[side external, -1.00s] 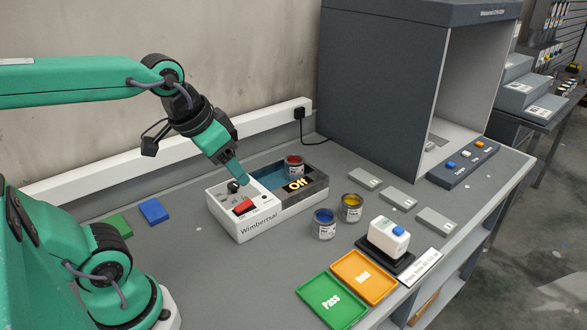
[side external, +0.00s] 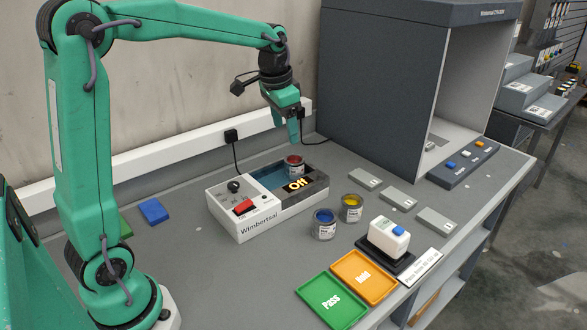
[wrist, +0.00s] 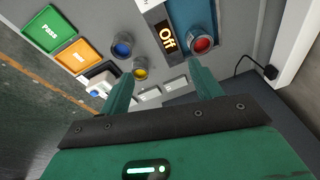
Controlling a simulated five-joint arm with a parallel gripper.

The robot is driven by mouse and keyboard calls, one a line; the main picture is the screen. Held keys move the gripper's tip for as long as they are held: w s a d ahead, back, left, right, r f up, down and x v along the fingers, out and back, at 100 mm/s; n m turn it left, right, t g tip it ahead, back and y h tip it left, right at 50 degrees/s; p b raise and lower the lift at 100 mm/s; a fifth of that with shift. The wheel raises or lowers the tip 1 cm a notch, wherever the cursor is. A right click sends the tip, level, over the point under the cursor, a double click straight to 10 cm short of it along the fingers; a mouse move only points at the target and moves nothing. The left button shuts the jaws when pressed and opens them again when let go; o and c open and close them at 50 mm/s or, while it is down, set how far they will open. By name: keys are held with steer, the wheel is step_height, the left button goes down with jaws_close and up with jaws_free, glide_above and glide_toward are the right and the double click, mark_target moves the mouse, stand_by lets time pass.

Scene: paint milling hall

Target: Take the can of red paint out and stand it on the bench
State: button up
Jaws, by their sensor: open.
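The can of red paint (side external: 294,164) stands in the recessed well of the white Wimbertsal machine (side external: 240,221), at the well's right end beside the lit "Off" display (side external: 297,184). Its lower part is hidden by the machine's wall. The red can also shows in the wrist view (wrist: 201,43), near the tip of the right finger. My gripper (side external: 293,140) is above the red can, pointing down, apart from it. In the wrist view its two fingers (wrist: 161,82) are spread with nothing between them. The grey bench (side external: 200,272) carries the machine.
A blue paint can (side external: 324,224) and a yellow paint can (side external: 351,208) stand right of the machine. Green Pass (side external: 330,302) and orange Hold (side external: 363,275) trays lie in front. A large grey booth (side external: 375,90) rises behind. The bench left of the machine is mostly clear.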

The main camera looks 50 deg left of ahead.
steer(key=g, duration=0.1)
glide_toward(294, 166)
steer(key=shift+m+g, duration=0.6)
steer(key=shift+m, duration=0.2)
steer(key=w+a+f, duration=0.1)
steer(key=w+f, duration=0.1)
steer(key=w+a+f, duration=0.1)
steer(key=f, duration=0.1)
steer(key=shift+a+f, duration=0.1)
steer(key=shift+a, duration=0.25)
steer(key=shift+f, duration=1.3)
steer(key=shift+f, duration=0.1)
steer(key=shift+f, duration=2.5)
steer(key=shift+c, duration=0.2)
